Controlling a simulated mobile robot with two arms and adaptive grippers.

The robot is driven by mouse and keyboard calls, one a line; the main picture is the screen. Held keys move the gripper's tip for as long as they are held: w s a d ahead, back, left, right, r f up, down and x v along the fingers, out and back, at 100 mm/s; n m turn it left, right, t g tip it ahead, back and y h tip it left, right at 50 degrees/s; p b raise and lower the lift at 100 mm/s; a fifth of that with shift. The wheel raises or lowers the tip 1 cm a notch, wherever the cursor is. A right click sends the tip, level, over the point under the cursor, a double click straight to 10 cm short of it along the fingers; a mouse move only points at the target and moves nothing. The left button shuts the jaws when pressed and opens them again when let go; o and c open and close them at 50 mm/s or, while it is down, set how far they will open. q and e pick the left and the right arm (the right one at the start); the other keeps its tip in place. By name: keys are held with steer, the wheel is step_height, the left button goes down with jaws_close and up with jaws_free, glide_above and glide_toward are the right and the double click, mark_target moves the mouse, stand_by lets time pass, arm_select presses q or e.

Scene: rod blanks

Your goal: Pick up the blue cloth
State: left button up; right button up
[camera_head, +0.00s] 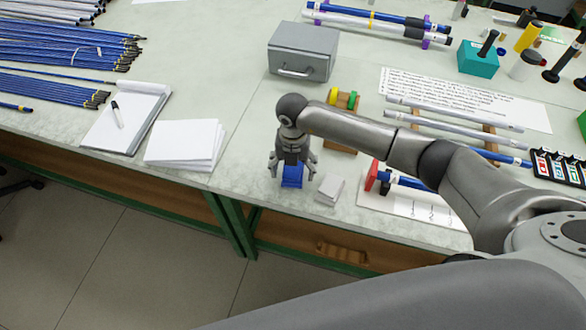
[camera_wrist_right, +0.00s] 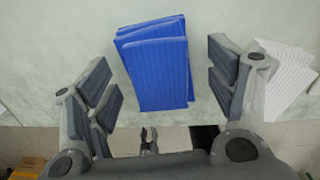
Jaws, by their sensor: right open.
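The blue cloth (camera_head: 292,176) is a small folded stack lying near the front edge of the table (camera_head: 240,150). In the right wrist view the blue cloth (camera_wrist_right: 160,75) shows as several folded layers. My right gripper (camera_head: 293,170) is above the cloth and points down. In the right wrist view my right gripper (camera_wrist_right: 163,90) is open, with one finger on each side of the cloth and a gap on both sides. Whether the fingertips are level with the cloth is hard to tell. My left gripper is not in view.
A white folded stack (camera_head: 329,189) lies right beside the blue cloth. A grey metal box (camera_head: 303,50) stands behind. White paper sheets (camera_head: 187,145) and a notepad with a pen (camera_head: 126,117) lie to the left. Rods (camera_head: 455,112) on supports lie to the right.

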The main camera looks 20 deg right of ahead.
steer(key=shift+c, duration=0.3)
steer(key=c, duration=1.1)
steer(key=shift+o, duration=0.2)
steer(key=shift+r, duration=0.15)
steer(key=shift+r, duration=0.25)
step_height(320, 180, up, 2)
steer(key=shift+r+b, duration=0.1)
steer(key=shift+b, duration=0.2)
steer(key=s+d+r+b, duration=0.4)
steer(key=s+d+r, duration=0.1)
steer(key=d+r, duration=0.5)
steer(key=d, duration=0.2)
steer(key=shift+s+d, duration=0.35)
steer(key=shift+d, duration=0.05)
